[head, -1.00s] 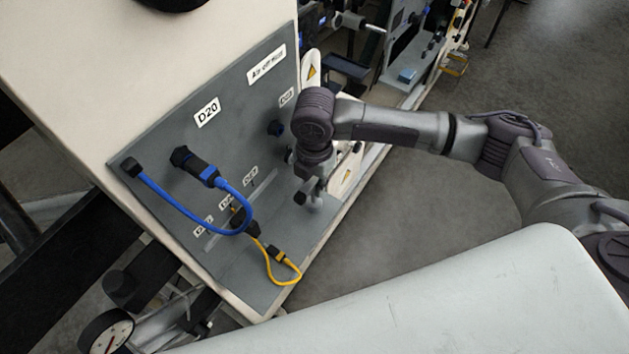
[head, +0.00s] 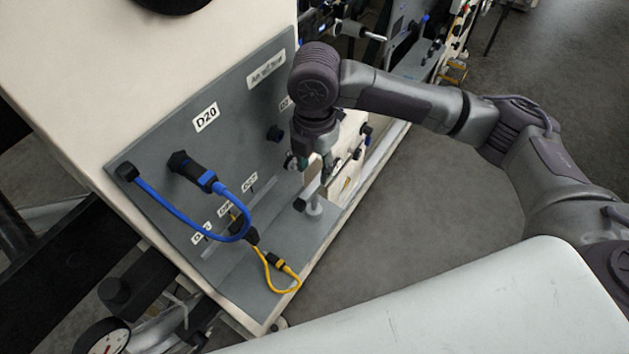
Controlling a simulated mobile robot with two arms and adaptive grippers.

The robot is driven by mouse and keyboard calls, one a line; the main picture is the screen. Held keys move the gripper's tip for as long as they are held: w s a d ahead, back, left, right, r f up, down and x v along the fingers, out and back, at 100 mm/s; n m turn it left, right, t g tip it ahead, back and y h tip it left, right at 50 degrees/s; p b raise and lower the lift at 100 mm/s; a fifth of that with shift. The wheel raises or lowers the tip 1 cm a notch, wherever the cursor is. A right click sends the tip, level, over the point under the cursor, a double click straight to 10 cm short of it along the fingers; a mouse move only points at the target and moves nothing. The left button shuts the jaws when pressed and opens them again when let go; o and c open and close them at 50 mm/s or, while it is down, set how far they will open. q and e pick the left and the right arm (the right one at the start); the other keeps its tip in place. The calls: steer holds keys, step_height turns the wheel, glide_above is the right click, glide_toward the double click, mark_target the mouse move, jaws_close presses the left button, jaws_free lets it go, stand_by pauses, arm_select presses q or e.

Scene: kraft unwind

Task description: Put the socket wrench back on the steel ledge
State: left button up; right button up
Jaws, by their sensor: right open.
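The steel ledge (head: 290,238) is the grey shelf along the foot of the grey panel. A small silver upright piece with a round foot (head: 315,208) stands at the ledge's right end; it looks like the socket wrench, but it is small and partly covered by my gripper. My right gripper (head: 314,178) points down just above this piece, with its fingers open and apart. I cannot tell whether a finger still touches it. My left gripper is not in view.
A blue cable (head: 185,212) loops from the panel (head: 165,125), and a yellow cable (head: 285,288) hangs over the ledge's front. A small dark knob (head: 300,205) is beside the silver piece. A pale surface (head: 450,300) fills the lower right.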

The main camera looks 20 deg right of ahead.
steer(key=shift+r, duration=1.75)
steer(key=shift+s+f, duration=0.1)
